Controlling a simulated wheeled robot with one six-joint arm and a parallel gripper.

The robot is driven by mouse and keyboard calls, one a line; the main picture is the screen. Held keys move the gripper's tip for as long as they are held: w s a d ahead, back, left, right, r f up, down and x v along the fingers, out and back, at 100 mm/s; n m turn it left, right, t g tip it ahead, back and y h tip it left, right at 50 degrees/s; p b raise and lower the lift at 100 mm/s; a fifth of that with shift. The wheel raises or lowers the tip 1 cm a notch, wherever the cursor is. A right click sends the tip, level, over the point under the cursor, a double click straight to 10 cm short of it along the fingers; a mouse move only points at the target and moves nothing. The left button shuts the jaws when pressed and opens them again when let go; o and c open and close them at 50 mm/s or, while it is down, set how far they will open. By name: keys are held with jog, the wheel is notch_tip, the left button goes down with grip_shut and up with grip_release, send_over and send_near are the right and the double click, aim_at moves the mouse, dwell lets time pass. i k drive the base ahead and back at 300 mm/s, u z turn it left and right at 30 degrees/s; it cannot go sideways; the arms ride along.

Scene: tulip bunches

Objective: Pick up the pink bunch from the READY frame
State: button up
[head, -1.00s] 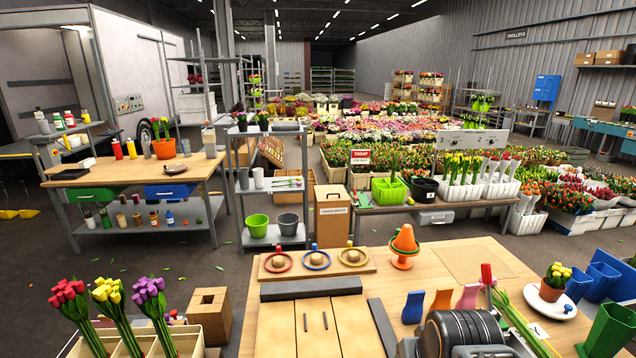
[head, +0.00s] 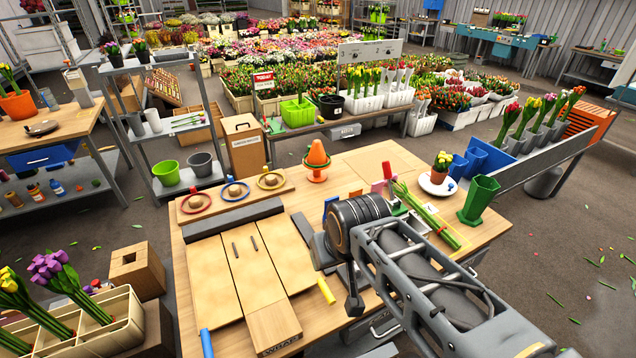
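Several tulip bunches stand in grey holders on a long grey rack (head: 540,165) at the right. A pinkish-red bunch (head: 513,110) is at its left end, then a yellow bunch (head: 531,106), with purple, red and orange heads to the right. I cannot read a READY label. At the lower left, a cream crate (head: 118,325) holds a purple bunch (head: 50,268) and a yellow bunch (head: 8,285), partly cut off. My arm reaches in from the lower right over the wooden table. My gripper's fingers do not show.
Blue bins (head: 475,160) stand beside the rack.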

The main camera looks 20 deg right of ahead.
aim_at(441, 229)
jog(key=k, duration=1)
jog(key=z, duration=2.2)
jog(key=i, duration=1.8)
jog(key=u, duration=2.45)
jog(key=i, duration=0.5)
jog(key=z, duration=0.05)
